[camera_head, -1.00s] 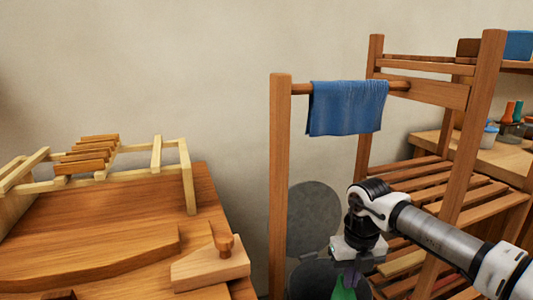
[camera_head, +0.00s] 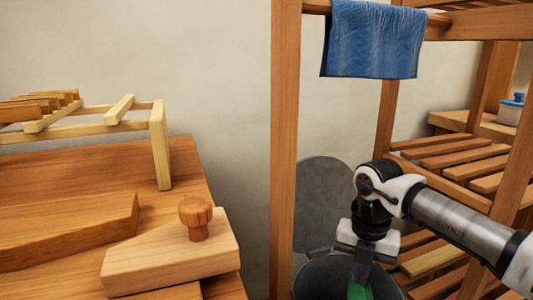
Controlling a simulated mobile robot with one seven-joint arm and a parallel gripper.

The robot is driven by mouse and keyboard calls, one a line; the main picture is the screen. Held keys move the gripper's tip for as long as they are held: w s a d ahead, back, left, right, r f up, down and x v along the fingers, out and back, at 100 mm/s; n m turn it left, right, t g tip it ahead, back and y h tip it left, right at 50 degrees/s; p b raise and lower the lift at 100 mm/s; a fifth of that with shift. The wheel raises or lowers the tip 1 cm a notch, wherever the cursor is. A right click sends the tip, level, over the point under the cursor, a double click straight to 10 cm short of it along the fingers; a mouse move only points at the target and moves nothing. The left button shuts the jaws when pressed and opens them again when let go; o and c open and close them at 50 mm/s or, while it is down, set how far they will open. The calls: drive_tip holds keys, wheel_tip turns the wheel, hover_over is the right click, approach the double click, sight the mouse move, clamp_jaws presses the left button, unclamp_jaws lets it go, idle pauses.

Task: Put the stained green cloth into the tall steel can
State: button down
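The green cloth (camera_head: 358,291) hangs from my gripper (camera_head: 361,270), low in the head view. My gripper points down and looks shut on the cloth, though the fingertips are small and partly hidden. The tall steel can (camera_head: 312,278) is dark grey and round, with its mouth open at the bottom edge of the view. Its round grey lid (camera_head: 320,200) stands up behind the mouth. The gripper and cloth are over the can's mouth, and the cloth shows against the dark inside. The cloth's lower end and the can's body are cut off by the frame; stains cannot be made out.
A wooden post (camera_head: 284,150) rises just left of the can. A blue cloth (camera_head: 374,40) hangs on a rail above. Slatted wooden shelves (camera_head: 455,155) stand to the right. A workbench (camera_head: 185,165) with a wooden block and knob (camera_head: 175,262) is at left.

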wheel_tip(320, 180, down, 6)
drive_tip(key=b, duration=0.3)
drive_tip(key=shift+r, duration=0.25)
drive_tip(key=shift+c, duration=1.4)
unclamp_jaws()
drive_tip(key=shift+r, duration=0.15)
drive_tip(key=shift+r+p, duration=1.7)
drive_tip(key=shift+r, duration=0.95)
drive_tip(key=shift+r, duration=0.1)
